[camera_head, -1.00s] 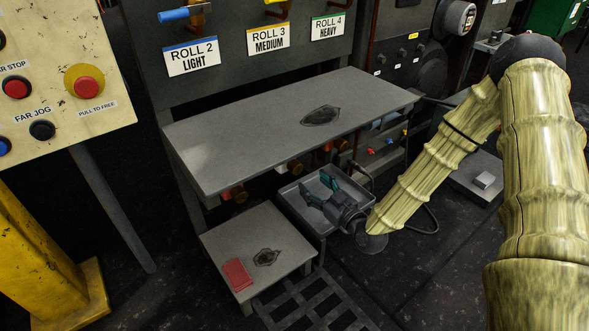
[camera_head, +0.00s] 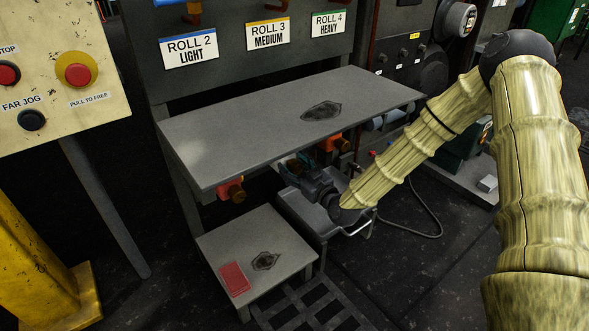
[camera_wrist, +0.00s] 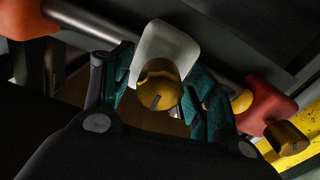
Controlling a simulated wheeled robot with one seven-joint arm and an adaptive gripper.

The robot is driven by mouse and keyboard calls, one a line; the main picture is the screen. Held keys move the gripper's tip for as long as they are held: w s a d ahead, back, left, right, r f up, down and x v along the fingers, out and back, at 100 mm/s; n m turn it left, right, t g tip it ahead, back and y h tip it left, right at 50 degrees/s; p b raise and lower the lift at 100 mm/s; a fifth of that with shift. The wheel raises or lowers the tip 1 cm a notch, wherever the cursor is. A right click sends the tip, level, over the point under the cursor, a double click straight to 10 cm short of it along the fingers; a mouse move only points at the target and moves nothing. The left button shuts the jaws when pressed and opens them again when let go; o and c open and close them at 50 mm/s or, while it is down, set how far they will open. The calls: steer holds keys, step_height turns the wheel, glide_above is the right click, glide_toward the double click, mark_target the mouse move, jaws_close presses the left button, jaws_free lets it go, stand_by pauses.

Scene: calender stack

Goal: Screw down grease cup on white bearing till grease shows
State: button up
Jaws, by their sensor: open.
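In the wrist view the white bearing (camera_wrist: 168,48) sits on a shaft, with its brass grease cup (camera_wrist: 158,88) facing the camera. The cup has a dark slot-like mark on its face. My gripper (camera_wrist: 161,82) is open, with one teal-padded finger on each side of the cup. I cannot tell whether either pad touches it. In the head view my gripper (camera_head: 299,166) reaches under the front edge of the grey shelf. The white bearing is hidden there. No grease is clearly visible at the bearing.
A red bearing (camera_wrist: 266,101) with its own brass cup (camera_wrist: 288,138) is close on the right in the wrist view. An orange bearing (camera_wrist: 27,18) is at the left. The grey shelf (camera_head: 250,135) overhangs closely. A metal tray (camera_head: 290,203) lies below my gripper.

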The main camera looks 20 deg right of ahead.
steer(key=c, duration=1)
steer(key=shift+c, duration=0.2)
steer(key=shift+r+m+p, duration=0.1)
steer(key=shift+m+p, duration=0.3)
steer(key=shift+p, duration=0.05)
steer(key=m+p, duration=0.2)
steer(key=shift+m, duration=0.3)
steer(key=shift+m+p, duration=1.35)
steer(key=shift+m, duration=0.85)
steer(key=shift+d, duration=0.1)
steer(key=o, duration=1)
